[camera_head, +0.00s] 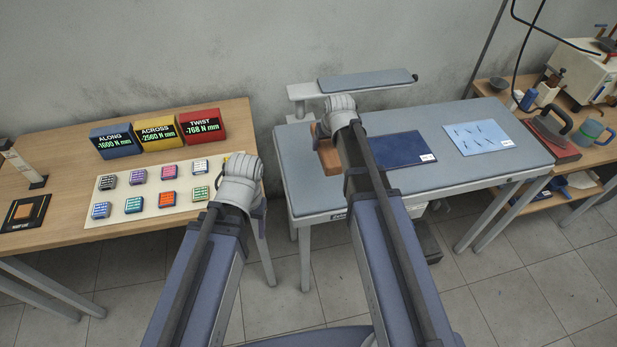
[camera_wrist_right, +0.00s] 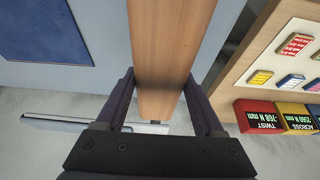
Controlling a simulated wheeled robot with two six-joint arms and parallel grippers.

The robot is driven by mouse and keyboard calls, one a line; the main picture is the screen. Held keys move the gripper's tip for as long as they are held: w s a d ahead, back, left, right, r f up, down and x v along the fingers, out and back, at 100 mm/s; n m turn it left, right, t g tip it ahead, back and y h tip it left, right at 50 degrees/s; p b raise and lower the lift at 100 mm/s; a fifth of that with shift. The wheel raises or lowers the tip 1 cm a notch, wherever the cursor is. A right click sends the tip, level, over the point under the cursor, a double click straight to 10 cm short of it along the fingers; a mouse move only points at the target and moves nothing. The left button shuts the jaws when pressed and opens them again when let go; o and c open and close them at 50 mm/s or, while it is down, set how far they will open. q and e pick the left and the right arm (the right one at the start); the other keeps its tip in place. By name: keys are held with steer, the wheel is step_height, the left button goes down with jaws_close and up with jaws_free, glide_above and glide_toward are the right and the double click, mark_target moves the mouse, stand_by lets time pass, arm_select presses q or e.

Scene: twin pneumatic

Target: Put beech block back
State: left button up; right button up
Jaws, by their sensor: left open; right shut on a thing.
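The beech block (camera_head: 328,157), a long orange-brown wooden bar, is at the left end of the grey padded table (camera_head: 440,178). My right gripper (camera_head: 320,131) is shut on it, and my wrist hides part of both. In the right wrist view the block (camera_wrist_right: 170,45) runs between the two fingers of my right gripper (camera_wrist_right: 165,100). I cannot tell whether the block touches the pad. My left gripper (camera_head: 258,208) is open and empty at the right edge of the wooden table (camera_head: 60,235), with its fingers mostly hidden.
A board (camera_head: 150,215) with several coloured blocks lies on the wooden table, before blue, yellow and red displays (camera_head: 158,134). A black mat (camera_head: 25,212) with a brown square is at far left. A navy cloth (camera_head: 398,149) and light-blue sheet (camera_head: 478,137) lie on the pad. A gap separates the tables.

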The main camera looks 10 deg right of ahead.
steer(key=shift+a, duration=0.1)
steer(key=shift+d+f+b, duration=0.2)
steer(key=shift+f+b, duration=0.1)
steer(key=shift+f, duration=0.05)
step_height(320, 180, down, 10)
steer(key=b, duration=0.9)
steer(key=shift+r+b, duration=0.15)
steer(key=shift+b, duration=0.2)
steer(key=shift+r, duration=0.15)
steer(key=o, duration=1.5)
